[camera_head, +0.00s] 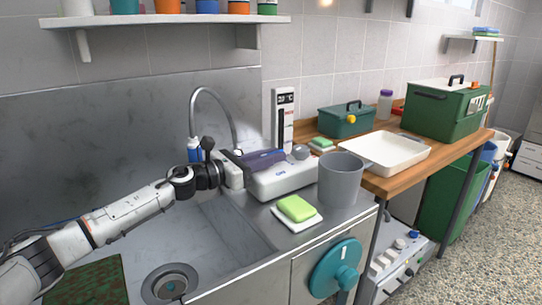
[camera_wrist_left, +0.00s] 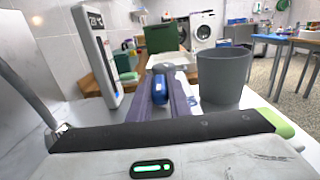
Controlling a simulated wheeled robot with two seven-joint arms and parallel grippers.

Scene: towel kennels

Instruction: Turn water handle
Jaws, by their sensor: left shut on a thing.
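My left gripper (camera_head: 270,158) reaches over the sink's right edge, above a white device (camera_head: 285,180) on the steel counter. In the left wrist view its two dark purplish fingers (camera_wrist_left: 160,98) lie on either side of a small blue thing (camera_wrist_left: 160,86) and are shut on it. I cannot tell whether this blue thing is the water handle. A curved grey faucet hose (camera_head: 222,95) rises behind the wrist. A round teal handwheel (camera_head: 336,268) sits on the cabinet front, apart from the gripper. My right gripper is in neither view.
A grey pitcher (camera_head: 340,182) stands right of the device. A green sponge (camera_head: 296,208) lies on a white pad. The sink (camera_head: 200,240) opens below my arm. A wooden table (camera_head: 395,182) at right carries a white tray (camera_head: 385,152) and green boxes (camera_head: 446,108).

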